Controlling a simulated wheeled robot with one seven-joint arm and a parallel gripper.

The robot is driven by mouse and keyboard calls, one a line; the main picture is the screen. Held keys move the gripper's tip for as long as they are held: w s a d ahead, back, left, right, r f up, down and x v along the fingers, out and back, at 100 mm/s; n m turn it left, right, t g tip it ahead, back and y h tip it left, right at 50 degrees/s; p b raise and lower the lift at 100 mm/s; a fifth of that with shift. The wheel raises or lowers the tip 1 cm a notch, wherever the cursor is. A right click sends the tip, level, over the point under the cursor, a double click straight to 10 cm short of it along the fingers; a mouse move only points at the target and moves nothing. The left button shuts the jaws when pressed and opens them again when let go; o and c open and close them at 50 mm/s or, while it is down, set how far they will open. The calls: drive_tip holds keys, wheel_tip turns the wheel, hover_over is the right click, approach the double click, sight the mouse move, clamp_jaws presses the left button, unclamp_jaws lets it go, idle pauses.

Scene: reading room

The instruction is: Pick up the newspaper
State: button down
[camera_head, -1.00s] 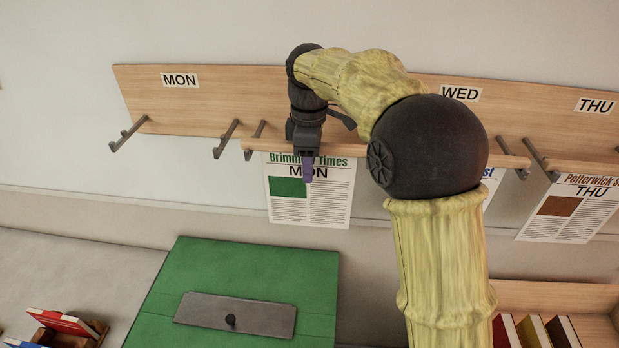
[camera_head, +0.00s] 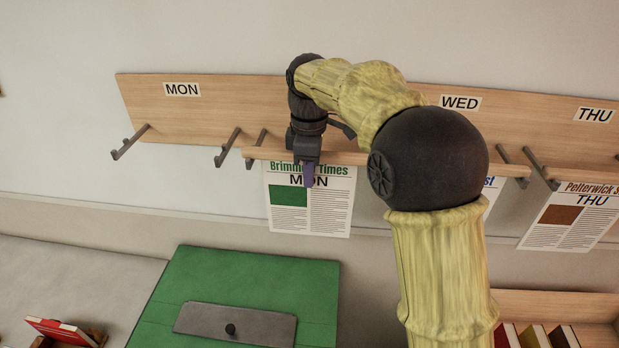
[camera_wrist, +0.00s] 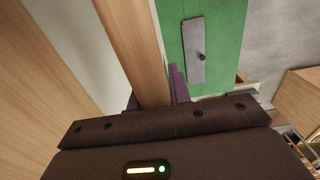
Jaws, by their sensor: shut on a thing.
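The newspaper (camera_head: 325,205), headed with a green title and "MON", hangs from a wooden rod (camera_head: 262,153) in front of the wall rack. My gripper (camera_head: 308,180) is at the rod, above and in front of the sheet's upper part. In the wrist view the rod (camera_wrist: 133,45) runs between the purple fingers of my gripper (camera_wrist: 155,92), which is shut on it. The sheet is not clearly visible in the wrist view. My arm hides the right part of the rod. I cannot tell whether the rod still touches its hooks.
The wooden rack (camera_head: 200,112) has dark hooks (camera_head: 228,147), with free ones at left under the MON label. A THU newspaper (camera_head: 570,220) hangs at right; another sheet is partly hidden behind my arm. A green box (camera_head: 230,275) stands below, with books at lower right (camera_head: 535,335).

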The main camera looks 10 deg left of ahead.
wheel_tip(320, 180, up, 7)
drive_tip(key=shift+b, duration=1)
drive_tip(key=s+d+b, duration=0.1)
drive_tip(key=s+b, duration=0.7)
drive_tip(key=s, duration=1.2)
drive_tip(key=shift+b, duration=0.4)
drive_tip(key=shift+d, duration=0.1)
